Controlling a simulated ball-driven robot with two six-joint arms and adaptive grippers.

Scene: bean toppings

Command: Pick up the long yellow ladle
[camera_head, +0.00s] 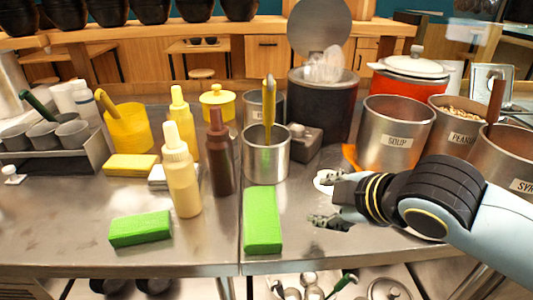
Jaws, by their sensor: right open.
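A long yellow ladle (269,98) stands nearly upright in a steel canister (267,168) at the middle of the counter. Its upper handle sticks out above the rim; its lower end is hidden inside. My right gripper (326,202) comes in from the right and is open and empty. It is to the right of the steel canister and lower in the picture, apart from it, with its fingers pointing left. My left gripper is not in view.
A green block (263,221) lies in front of the canister. A brown bottle (220,153) and cream bottle (181,180) stand left of it. A soup pot (393,135) stands at the right. A yellow cup (128,130) holds another yellow handle. The front left counter has free room.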

